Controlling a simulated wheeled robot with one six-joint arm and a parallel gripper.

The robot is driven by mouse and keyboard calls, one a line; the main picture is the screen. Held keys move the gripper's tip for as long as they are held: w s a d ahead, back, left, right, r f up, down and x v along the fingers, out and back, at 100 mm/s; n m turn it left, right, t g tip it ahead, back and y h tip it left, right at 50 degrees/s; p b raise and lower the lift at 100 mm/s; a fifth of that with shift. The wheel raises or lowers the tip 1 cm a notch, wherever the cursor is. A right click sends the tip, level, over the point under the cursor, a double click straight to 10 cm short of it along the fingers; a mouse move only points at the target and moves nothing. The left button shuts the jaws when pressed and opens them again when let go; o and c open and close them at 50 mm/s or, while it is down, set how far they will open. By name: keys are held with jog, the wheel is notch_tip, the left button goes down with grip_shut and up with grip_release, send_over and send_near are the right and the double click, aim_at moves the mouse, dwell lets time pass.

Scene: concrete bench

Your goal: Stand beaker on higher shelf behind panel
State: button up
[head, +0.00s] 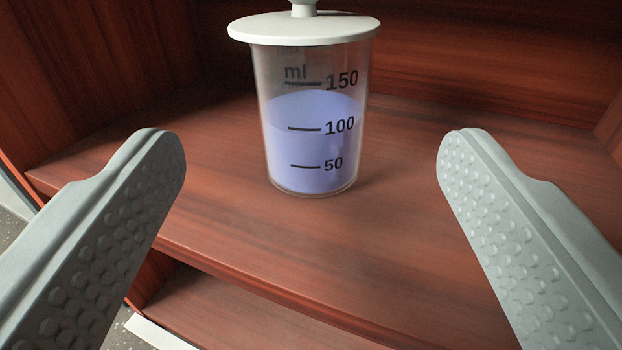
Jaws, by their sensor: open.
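The beaker (312,135) is clear, with a white knobbed lid and black ml marks. It holds a violet liquid up to a little below the 150 mark. It stands upright on a reddish-brown wooden shelf (400,215), set back from the front edge. My gripper (310,150) is open, with one grey bumpy finger at the left and one at the right. The fingers are wide apart, and neither touches the beaker. No panel can be made out for certain in this view.
A lower wooden shelf (240,310) shows beneath the front edge. Wooden walls close in the left (90,70) and the back (460,60). The shelf is bare on both sides of the beaker. A white strip (158,335) lies at the bottom left over a speckled grey surface.

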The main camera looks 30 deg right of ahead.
jog(key=shift+v, duration=1.5)
jog(key=shift+r, duration=0.1)
